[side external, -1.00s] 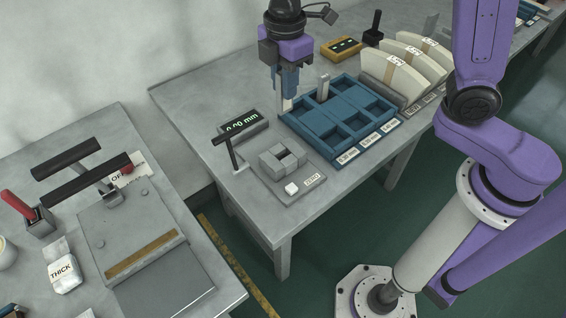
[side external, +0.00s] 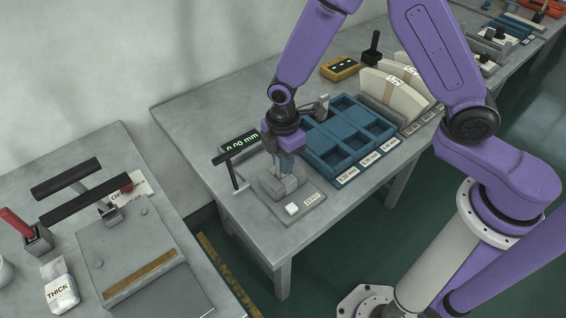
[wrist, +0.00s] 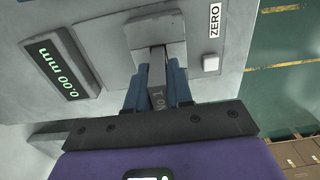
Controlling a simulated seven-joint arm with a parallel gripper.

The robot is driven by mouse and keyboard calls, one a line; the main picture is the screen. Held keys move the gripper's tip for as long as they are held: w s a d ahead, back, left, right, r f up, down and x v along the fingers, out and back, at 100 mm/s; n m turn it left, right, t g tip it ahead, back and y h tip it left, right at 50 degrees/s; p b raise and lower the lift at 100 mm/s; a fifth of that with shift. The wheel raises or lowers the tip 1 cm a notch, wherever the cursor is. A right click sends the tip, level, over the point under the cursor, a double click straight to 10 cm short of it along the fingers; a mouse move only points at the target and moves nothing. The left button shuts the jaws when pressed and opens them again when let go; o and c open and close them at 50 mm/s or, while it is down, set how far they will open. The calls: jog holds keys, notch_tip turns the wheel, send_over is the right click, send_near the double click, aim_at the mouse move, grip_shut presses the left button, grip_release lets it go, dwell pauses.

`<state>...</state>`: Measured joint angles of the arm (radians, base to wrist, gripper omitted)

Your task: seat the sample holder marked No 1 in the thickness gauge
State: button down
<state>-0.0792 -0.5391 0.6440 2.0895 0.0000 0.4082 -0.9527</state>
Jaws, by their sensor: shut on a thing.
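My gripper (side external: 280,160) points down over the thickness gauge (side external: 294,214). In the wrist view its two blue fingers (wrist: 154,78) are shut on the sample holder (wrist: 157,97), a grey bar marked "No 1". The bar's lower end meets the gauge's grey block (wrist: 155,31). I cannot tell whether the bar is fully down in the slot or just at it. In the side view the fingers hide most of the bar. The gauge's display (wrist: 62,66) reads 0.00 mm.
A black-handled lever (side external: 236,152) stands just left of my gripper. A white button (side external: 292,208) lies in front of the block. The blue compartment tray (side external: 345,172) is close on the right. Pale curved pieces (side external: 393,90) stand behind it.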

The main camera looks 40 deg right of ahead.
jog(key=shift+f, duration=0.65)
jog(key=shift+f, duration=0.1)
jog(key=c, duration=1)
grip_release()
notch_tip(320, 180, up, 12)
jog(key=shift+r, duration=0.15)
jog(key=s+d+r+m, duration=0.1)
jog(key=s+d+r, duration=0.1)
jog(key=s+d, duration=0.3)
jog(key=s+d+r+m, duration=0.2)
jog(key=s+d, duration=0.2)
jog(key=s, duration=0.6)
jog(key=s+d+r+m, duration=0.2)
jog(key=s+d, duration=0.3)
jog(key=s, duration=0.3)
jog(key=shift+s+d, duration=0.35)
